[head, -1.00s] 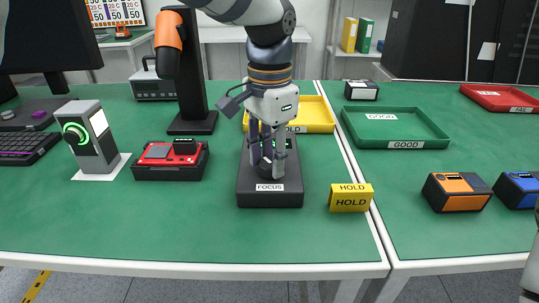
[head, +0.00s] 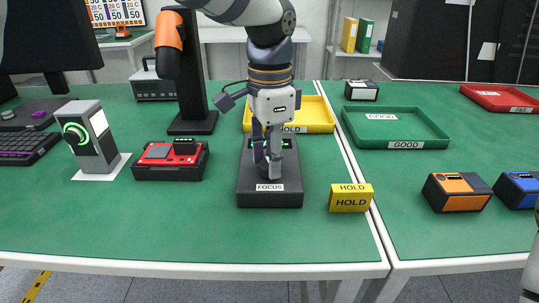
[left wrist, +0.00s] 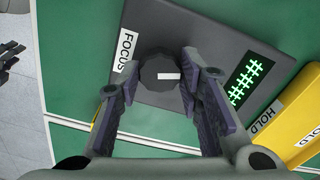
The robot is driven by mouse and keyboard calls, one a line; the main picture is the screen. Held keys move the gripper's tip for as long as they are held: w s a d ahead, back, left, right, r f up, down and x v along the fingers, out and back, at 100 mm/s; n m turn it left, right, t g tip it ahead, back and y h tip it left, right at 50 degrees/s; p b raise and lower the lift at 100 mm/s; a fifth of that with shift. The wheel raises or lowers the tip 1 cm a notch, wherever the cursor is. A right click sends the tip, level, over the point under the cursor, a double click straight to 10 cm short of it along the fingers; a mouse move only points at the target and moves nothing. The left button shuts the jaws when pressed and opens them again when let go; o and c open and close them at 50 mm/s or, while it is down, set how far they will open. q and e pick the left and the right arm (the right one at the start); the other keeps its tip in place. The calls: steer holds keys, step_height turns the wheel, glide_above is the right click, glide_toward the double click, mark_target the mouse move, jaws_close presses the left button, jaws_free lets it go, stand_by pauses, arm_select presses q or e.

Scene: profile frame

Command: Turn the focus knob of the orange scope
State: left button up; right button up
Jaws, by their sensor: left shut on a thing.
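The orange scope (head: 169,40) hangs on a black stand behind and left of the focus box (head: 243,195). This dark box bears a FOCUS label and a lit green display (left wrist: 242,82). The round black focus knob (left wrist: 158,73) with a white mark is on its top. My left gripper (head: 268,176) comes down from above and is shut on the knob, a finger on each side, as the left wrist view shows. Its fingers hide part of the knob in the head view. A dark finger-like shape, perhaps my right gripper (left wrist: 10,55), shows at the left wrist view's edge.
A red device (head: 170,160) and a grey device with a green ring (head: 92,138) stand left. A yellow HOLD tray (head: 325,115) is behind, a yellow HOLD sign (head: 351,198) right. A green GOOD tray (head: 396,128) lies farther right. The front of the table is clear.

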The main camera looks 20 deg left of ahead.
arm_select(q)
steer(key=o, duration=1.2)
steer(key=shift+c, duration=0.2)
step_height(320, 180, up, 12)
